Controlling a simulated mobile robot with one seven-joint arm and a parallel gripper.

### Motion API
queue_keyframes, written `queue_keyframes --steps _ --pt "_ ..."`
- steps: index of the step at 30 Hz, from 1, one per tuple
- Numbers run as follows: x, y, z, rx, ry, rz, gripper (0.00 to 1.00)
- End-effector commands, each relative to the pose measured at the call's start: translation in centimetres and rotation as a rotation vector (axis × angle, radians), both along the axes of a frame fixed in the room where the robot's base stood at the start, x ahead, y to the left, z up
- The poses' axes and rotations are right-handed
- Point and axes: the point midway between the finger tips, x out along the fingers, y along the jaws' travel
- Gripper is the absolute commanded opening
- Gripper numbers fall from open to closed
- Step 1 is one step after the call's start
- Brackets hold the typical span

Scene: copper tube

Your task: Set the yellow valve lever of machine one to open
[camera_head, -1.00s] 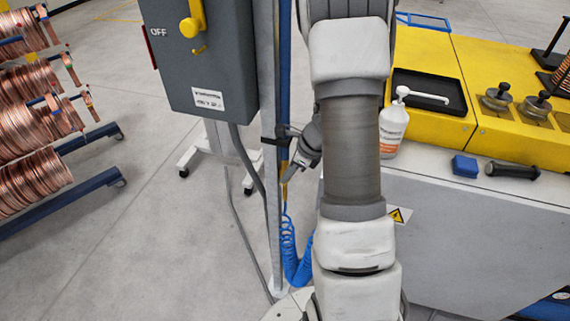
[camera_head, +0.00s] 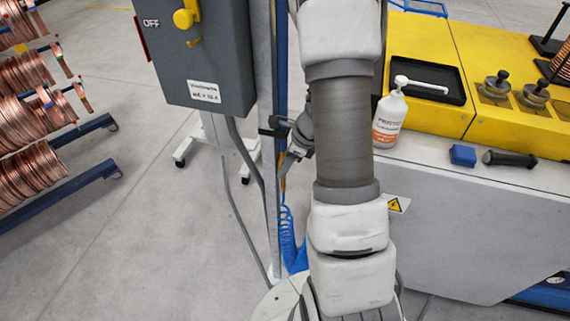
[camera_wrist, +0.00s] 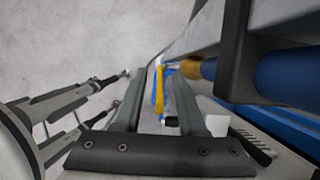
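The yellow valve lever (camera_wrist: 158,92) shows in the wrist view as a narrow upright strip between the two fingers of my gripper (camera_wrist: 160,76). The fingers are apart, with gaps beside the lever; I cannot tell how deep it lies between them. A brass fitting (camera_wrist: 200,68) on a thick blue pipe (camera_wrist: 285,76) lies just right of it. In the head view my gripper (camera_head: 288,158) is beside the grey post, partly hidden by my arm. A small yellow piece (camera_head: 283,184) shows below it, too small to tell its setting.
A grey cabinet (camera_head: 205,60) with a yellow OFF switch stands left of the post (camera_head: 267,160). A blue coiled hose (camera_head: 288,235) hangs below.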

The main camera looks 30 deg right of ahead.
Motion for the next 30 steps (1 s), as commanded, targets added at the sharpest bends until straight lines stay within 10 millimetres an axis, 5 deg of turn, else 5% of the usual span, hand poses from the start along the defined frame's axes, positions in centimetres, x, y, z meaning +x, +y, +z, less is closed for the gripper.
queue_keyframes --steps 11,30 --pt "-0.1 -0.2 0.8 0.0 -0.002 0.001 0.4" --pt "-3.8 -3.8 13.6 -0.001 -0.004 0.0 0.4"
